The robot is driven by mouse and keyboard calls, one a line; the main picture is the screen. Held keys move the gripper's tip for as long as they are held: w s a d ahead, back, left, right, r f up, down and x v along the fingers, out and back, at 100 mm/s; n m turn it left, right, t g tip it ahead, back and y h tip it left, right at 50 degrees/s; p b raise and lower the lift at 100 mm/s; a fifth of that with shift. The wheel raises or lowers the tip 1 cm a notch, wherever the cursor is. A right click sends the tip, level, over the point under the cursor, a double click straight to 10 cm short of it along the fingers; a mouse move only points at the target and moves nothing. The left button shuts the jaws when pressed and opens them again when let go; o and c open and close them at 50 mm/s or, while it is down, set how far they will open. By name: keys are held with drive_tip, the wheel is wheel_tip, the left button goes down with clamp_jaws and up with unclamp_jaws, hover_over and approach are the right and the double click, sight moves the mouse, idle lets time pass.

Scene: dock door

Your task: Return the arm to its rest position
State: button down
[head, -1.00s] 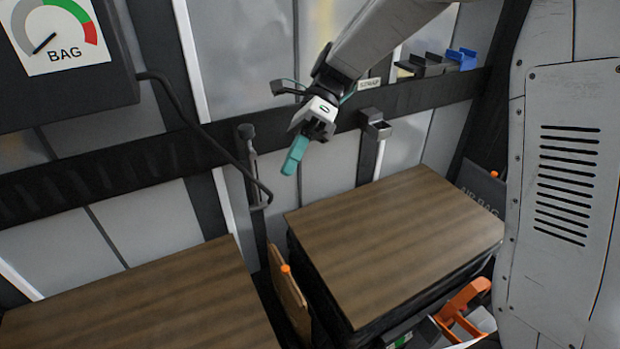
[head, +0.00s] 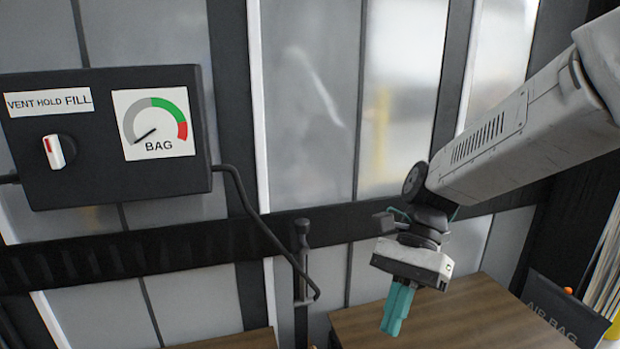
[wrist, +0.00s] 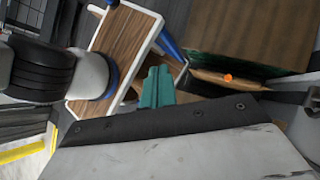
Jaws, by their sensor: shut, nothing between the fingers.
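My gripper (head: 396,312) hangs at the end of my arm in the head view, with its teal fingers pointing down. The fingers are shut together with nothing between them. It is in front of the wall and above the left part of the right wooden-topped stack (head: 470,312). In the wrist view the teal fingertips (wrist: 157,88) also show side by side and empty. My arm comes in from the upper right, bent at the wrist.
A dark control box (head: 105,135) with a BAG gauge and a knob hangs on the wall at left. A black hose (head: 262,222) runs down from it. A second wooden top (head: 235,340) shows at the bottom. An AIR BAG pouch (head: 560,315) is at lower right.

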drive_tip(key=s+d+r+n+t+h, duration=0.2)
drive_tip(key=s+d+n+t, duration=0.2)
drive_tip(key=d, duration=0.3)
drive_tip(key=s+d+r+n+t+h, duration=0.2)
drive_tip(key=s+d+n+t, duration=0.2)
drive_tip(key=s+d+n, duration=0.2)
drive_tip(key=shift+s+d+r+t+h, duration=0.3)
drive_tip(key=shift+s+d+h, duration=0.05)
drive_tip(key=shift+h, duration=0.05)
